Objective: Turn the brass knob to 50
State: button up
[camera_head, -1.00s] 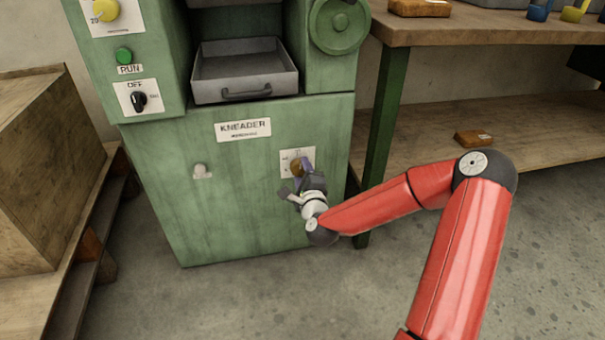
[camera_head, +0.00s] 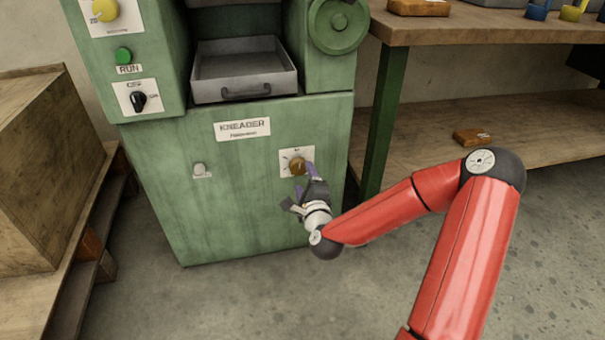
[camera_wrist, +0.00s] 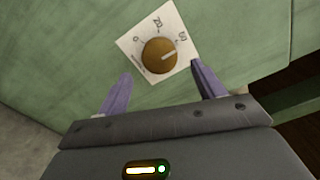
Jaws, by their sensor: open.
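The round brass knob (camera_head: 298,166) sits on a white scale plate (camera_head: 285,156) low on the front of the green kneader. In the wrist view the knob (camera_wrist: 158,56) shows a pale pointer line aimed right and slightly up, close to the 50 mark and seemingly a little past it. The plate (camera_wrist: 128,43) also carries 0 and a middle number that looks like 20. My gripper (camera_head: 300,187) is open and empty, just in front of and below the knob. Its purple fingers stand on either side of the knob in the wrist view, apart from it.
A wooden bench (camera_head: 480,30) stands right, crates (camera_head: 45,170) left.

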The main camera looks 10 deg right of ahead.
jog(key=s, duration=0.4)
dwell(0.3)
jog(key=s+a+n+g+y+p, duration=0.1)
jog(key=a+n+g+y+p, duration=0.3)
jog(key=n, duration=0.5)
jog(key=s+d+r+n+g+h+p, duration=0.1)
jog(key=s+r+n, duration=0.5)
jog(key=s+r, duration=0.7)
jog(key=s+d+r+n+g+h+p, duration=0.2)
jog(key=s+r+n+g+p, duration=0.4)
jog(key=s+r, duration=0.6)
jog(key=s+n+g+h, duration=0.1)
jog(key=s, duration=0.2)
jog(key=shift+d+r, duration=0.3)
jog(key=shift+r, duration=0.05)
